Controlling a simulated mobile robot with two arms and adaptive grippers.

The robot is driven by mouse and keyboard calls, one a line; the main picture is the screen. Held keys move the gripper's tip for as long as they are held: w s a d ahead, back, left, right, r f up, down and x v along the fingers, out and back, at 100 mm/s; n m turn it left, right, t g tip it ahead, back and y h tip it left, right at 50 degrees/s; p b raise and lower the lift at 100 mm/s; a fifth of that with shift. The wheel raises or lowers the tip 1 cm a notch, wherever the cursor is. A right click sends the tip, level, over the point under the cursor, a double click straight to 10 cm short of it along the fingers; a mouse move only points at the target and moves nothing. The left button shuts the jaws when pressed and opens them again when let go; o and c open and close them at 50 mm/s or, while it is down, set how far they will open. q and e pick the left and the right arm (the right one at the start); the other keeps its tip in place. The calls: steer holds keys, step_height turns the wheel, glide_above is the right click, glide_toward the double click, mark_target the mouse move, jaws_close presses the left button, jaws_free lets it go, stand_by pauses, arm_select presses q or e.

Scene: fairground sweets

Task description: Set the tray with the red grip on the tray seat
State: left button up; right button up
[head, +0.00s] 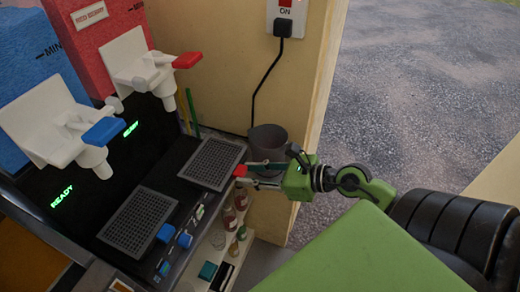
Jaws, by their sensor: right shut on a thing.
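The tray with the red grip (212,163) is a dark grid tray. It is below the dispenser with the red lever (138,62), at the back of the black machine's ledge. Its small red grip (240,171) points towards my right gripper (257,174), which is shut on it. The tray covers the tray seat under it, and I cannot tell whether it rests there or is held just above. A second grid tray (139,221) with a blue grip (166,233) lies in front, below the dispenser with the blue lever (103,131). My left gripper is not in view.
A grey cup (267,141) stands just behind my right gripper. Bottles (229,217) stand on a low shelf beside the machine. A wooden wall with a plugged-in black cord (256,95) rises behind.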

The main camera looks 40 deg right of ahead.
mark_target(225, 169)
steer(key=w+a, duration=0.1)
steer(key=w+p, duration=0.1)
steer(key=w, duration=0.1)
steer(key=shift+a, duration=0.4)
steer(key=x, duration=0.4)
steer(key=shift+w+r, duration=0.15)
steer(key=shift+w, duration=0.05)
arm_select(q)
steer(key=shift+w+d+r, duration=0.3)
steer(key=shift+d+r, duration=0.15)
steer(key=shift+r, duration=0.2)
arm_select(e)
steer(key=shift+x, duration=1.1)
steer(key=shift+s+f, duration=0.15)
steer(key=shift+f, duration=0.1)
steer(key=o, duration=1.3)
steer(key=shift+o, duration=0.2)
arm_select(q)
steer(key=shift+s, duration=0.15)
arm_select(e)
steer(key=shift+s, duration=0.1)
steer(key=v, duration=1.1)
steer(key=shift+s+d+r, duration=0.25)
